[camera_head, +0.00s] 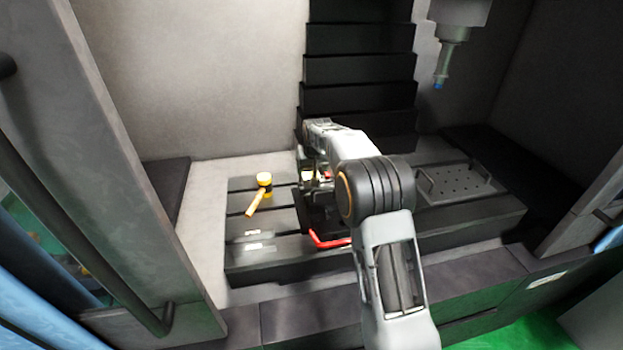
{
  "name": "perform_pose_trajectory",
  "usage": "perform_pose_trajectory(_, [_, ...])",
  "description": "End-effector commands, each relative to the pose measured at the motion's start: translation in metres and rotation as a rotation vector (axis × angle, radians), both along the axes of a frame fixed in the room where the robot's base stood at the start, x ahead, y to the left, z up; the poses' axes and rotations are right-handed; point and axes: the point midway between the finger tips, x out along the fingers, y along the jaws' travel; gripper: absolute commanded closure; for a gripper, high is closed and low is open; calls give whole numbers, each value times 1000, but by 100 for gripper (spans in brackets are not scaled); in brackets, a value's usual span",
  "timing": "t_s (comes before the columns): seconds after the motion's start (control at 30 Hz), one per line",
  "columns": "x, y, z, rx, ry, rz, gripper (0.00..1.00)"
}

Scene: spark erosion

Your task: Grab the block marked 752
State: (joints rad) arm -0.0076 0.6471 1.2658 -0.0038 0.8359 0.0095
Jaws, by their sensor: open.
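I cannot read the number 752 anywhere in the head view. A dark, blocky shape (318,218) lies on the machine table under my gripper, but I cannot tell whether it is the block. My gripper (316,184) is small and partly hidden behind my own arm. It points down over the middle of the table, and its jaws are open. I cannot tell whether it touches anything below it.
A red handle (327,242) is at the table's front. A perforated plate (458,184) lies on the right. A spindle (447,60) hangs at upper right. Grey walls enclose the sides.

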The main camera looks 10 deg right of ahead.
Motion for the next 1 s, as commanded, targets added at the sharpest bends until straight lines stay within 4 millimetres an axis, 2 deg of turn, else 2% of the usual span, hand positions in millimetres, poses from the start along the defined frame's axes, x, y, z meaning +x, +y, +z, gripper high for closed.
perform_pose_trajectory(0.27, [7,-1,-14,0,3,0,23])
perform_pose_trajectory(0.6, [24,-2,-51,0,2,0,23])
perform_pose_trajectory(0.9, [26,-2,-55,0,-1,0,23])
perform_pose_trajectory(1.0, [26,-2,-55,0,0,0,31])
